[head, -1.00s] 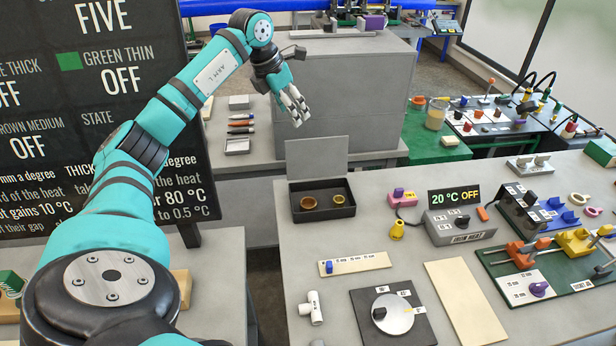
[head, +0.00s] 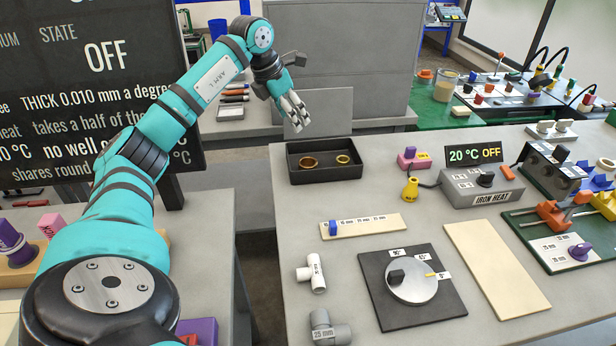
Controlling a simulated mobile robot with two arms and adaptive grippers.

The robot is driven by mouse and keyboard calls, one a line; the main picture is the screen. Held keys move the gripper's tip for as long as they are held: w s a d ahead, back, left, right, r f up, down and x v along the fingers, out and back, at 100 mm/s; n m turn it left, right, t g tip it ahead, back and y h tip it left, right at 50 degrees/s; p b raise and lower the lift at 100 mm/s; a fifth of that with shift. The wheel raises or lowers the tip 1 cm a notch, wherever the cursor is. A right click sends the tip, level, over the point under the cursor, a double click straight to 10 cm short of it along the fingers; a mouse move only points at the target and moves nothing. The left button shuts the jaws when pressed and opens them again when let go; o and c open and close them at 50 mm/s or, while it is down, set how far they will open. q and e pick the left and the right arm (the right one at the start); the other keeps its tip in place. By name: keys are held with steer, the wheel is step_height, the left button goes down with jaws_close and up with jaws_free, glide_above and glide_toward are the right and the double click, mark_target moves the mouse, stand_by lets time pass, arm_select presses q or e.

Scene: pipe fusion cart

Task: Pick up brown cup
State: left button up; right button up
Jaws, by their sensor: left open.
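I cannot make out a clear brown cup. A black open box (head: 325,176) on the right-hand table holds two small round pieces. The left piece is a brownish, ring-like shape (head: 309,162); the right one is smaller and yellower (head: 343,159). I cannot tell whether either is a cup. My left gripper (head: 296,122) is open and empty, above and behind the box, with its fingers pointing down. It is apart from both pieces. My right gripper is out of view.
A grey cabinet (head: 350,70) stands behind. A floor gap separates the left table.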

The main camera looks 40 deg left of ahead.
arm_select(q)
steer(key=p, duration=0.2)
glide_above(310, 160)
steer(key=s, duration=0.3)
steer(key=f, duration=1.1)
steer(key=shift+w+d, duration=0.2)
steer(key=shift+d, duration=0.15)
steer(key=shift+s+p+x, duration=0.15)
steer(key=shift+p+x, duration=0.1)
steer(key=shift+x, duration=1.1)
steer(key=shift+s+p+x, duration=0.1)
steer(key=shift+p+x, duration=0.1)
steer(key=shift+x, duration=1.15)
steer(key=c, duration=0.8)
